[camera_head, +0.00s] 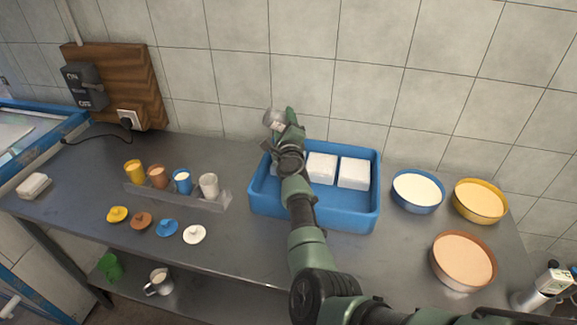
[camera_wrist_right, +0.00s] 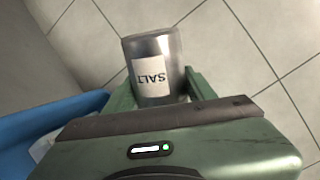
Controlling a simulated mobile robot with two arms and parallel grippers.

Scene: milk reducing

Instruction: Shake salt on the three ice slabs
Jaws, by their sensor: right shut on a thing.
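My right gripper (camera_head: 283,122) is shut on a grey metal salt shaker (camera_head: 272,118) above the back left part of the blue tray (camera_head: 318,211). In the right wrist view the shaker (camera_wrist_right: 155,88), with its SALT label, sits between the two green fingers (camera_wrist_right: 160,95). The shaker looks tilted in the head view. Two white ice slabs show in the tray: a middle one (camera_head: 321,167) and a right one (camera_head: 353,173). A left slab (camera_head: 273,166) is mostly hidden behind my right arm. I cannot tell whether salt is falling. My left gripper is not in view.
A rack (camera_head: 213,202) with several cups stands left of the tray, with several coloured lids in front. Blue (camera_head: 418,191), yellow (camera_head: 480,200) and orange (camera_head: 463,260) bowls stand to the right. A tiled wall is close behind the tray. A metal mug (camera_head: 160,282) is on the lower shelf.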

